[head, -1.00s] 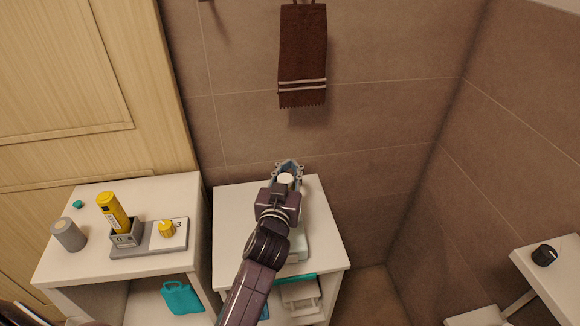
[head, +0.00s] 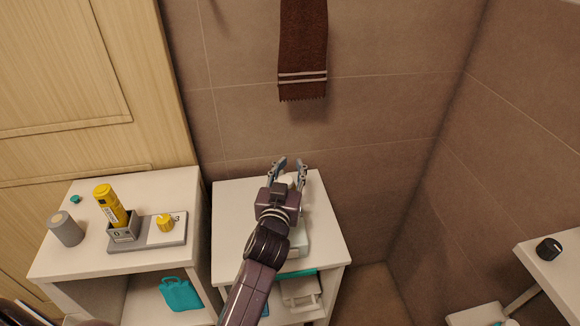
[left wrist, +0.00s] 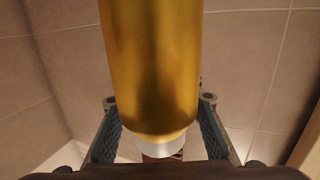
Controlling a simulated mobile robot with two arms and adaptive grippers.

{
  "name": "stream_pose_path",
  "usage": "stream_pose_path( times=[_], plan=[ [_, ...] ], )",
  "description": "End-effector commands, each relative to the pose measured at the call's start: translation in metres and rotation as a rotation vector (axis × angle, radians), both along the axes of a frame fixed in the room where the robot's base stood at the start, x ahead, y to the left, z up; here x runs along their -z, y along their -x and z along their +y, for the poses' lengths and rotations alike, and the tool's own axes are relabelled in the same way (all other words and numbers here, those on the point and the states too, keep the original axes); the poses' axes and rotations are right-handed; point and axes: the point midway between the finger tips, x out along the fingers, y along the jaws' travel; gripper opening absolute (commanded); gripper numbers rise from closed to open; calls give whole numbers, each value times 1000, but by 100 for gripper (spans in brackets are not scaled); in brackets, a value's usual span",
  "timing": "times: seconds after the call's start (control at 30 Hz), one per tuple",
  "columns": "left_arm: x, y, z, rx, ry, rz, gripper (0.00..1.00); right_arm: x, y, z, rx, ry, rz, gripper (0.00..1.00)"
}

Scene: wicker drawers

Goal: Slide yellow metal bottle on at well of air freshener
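My left gripper (head: 291,164) is over the back of the right cabinet, its fingers spread. A white round top (head: 291,184) shows between them. In the left wrist view a yellow metal bottle (left wrist: 152,65) with a white end fills the middle, and a gap shows between it and each finger. In the head view its yellow body is hidden behind the gripper and arm. On the left cabinet a yellow can (head: 109,204) stands, slightly tilted, in the square well of a grey stand (head: 122,233). I cannot tell which piece is the air freshener. The right gripper is not in view.
The grey stand has a white plate with a yellow knob (head: 164,223). A grey cylinder (head: 66,229) and a small teal item (head: 75,199) share the left cabinet (head: 85,260). The right cabinet top (head: 232,215) is clear at left. A brown towel (head: 303,50) hangs behind.

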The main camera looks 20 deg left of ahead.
Motion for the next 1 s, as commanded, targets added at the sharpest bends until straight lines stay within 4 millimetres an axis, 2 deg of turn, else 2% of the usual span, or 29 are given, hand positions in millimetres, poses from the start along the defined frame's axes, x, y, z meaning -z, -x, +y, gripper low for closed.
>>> stream_pose_path(
  times=[0.1, 0.33, 0.47, 0.8, 1.0],
  plan=[
    [3, 0, 0, 0, 0, 5, 43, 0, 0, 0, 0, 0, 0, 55],
    [4, 1, 0, 0, 1, 9, 43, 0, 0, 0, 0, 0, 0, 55],
    [-4, 0, 0, 0, 0, 6, 43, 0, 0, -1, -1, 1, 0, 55],
    [-69, 0, 0, 0, 0, -3, 43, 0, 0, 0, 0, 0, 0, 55],
    [-94, 0, 0, 0, 0, -1, 43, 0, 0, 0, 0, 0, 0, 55]
  ],
)
